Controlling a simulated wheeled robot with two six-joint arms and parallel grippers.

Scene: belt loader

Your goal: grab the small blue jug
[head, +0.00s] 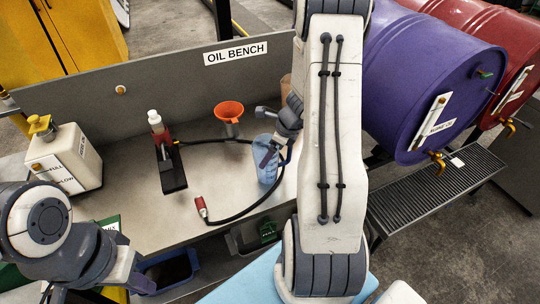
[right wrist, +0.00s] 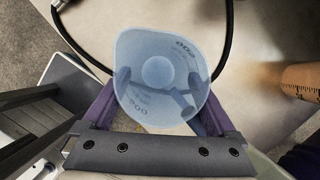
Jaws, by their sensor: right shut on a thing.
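The small blue jug (head: 267,172) stands on the oil bench, partly hidden behind my right gripper (head: 277,150). In the right wrist view the jug (right wrist: 158,72) is seen from above, translucent blue with measuring marks, and looks empty. It sits between the purple fingers of my right gripper (right wrist: 162,100), which are shut on it. My left gripper (head: 98,289) is low at the left, in front of the bench, its purple fingers apart, with nothing seen between them.
A purple drum (head: 420,75) lies at the right, above a grated tray (head: 440,190).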

